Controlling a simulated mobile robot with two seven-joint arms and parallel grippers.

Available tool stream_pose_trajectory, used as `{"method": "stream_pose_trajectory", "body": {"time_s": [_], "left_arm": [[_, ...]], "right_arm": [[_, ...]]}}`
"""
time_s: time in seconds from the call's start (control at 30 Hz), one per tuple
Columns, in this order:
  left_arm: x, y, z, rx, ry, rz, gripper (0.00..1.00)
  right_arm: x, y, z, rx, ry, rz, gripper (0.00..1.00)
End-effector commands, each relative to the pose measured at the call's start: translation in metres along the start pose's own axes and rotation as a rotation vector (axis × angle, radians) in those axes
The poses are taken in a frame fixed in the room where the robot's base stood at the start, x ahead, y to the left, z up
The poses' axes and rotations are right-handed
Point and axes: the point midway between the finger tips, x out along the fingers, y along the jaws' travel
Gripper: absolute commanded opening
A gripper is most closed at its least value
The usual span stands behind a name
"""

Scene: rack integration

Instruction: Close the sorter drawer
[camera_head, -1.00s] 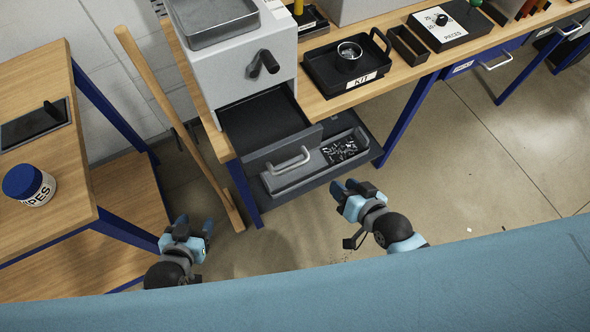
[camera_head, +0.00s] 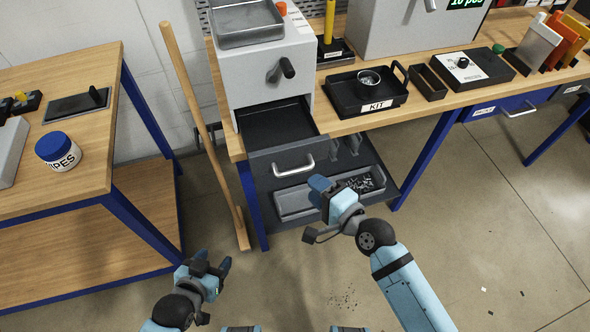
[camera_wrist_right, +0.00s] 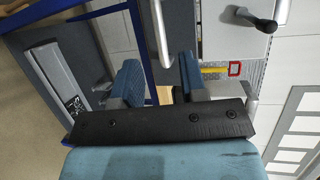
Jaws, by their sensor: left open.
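The sorter (camera_head: 260,75) is a pale grey box with a black crank knob, standing on the wooden bench. Its dark drawer (camera_head: 275,128) is pulled out at the base, and the inside looks empty. The drawer's grey front has a silver bar handle (camera_head: 294,167). My right gripper (camera_head: 320,190) is just below and right of the handle, apart from it as far as I can tell. In the right wrist view its two fingers (camera_wrist_right: 160,82) stand apart with nothing held between them. My left gripper (camera_head: 222,268) is open and empty, low over the floor.
A lower tray of small metal parts (camera_head: 362,183) sits under the drawer, close to my right gripper. A wooden pole (camera_head: 202,130) leans left of the sorter. A kit tray (camera_head: 365,95) stands on the bench to the right. A side table (camera_head: 75,185) stands at left.

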Motion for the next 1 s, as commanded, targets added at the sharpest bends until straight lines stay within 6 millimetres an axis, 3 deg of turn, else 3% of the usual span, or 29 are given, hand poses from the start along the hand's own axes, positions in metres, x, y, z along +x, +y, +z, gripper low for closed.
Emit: {"method": "stream_pose_trajectory", "body": {"time_s": [0.2,0.4,0.83,1.0], "left_arm": [[-0.003,0.002,-0.002,-0.001,-0.003,0.002,0.57],[-0.004,0.003,-0.001,-0.001,-0.006,0.005,0.57],[-0.004,0.004,0.001,-0.003,-0.009,0.005,0.57],[-0.004,0.004,0.001,-0.003,-0.009,0.005,0.57]], "right_arm": [[0.047,-0.002,0.0,-0.001,0.0,-0.001,0.39],[0.074,0.0,0.0,-0.002,0.0,0.0,0.39],[0.083,0.001,0.0,-0.002,0.001,0.001,0.39],[0.083,0.001,0.0,-0.002,0.001,0.001,0.0]]}}
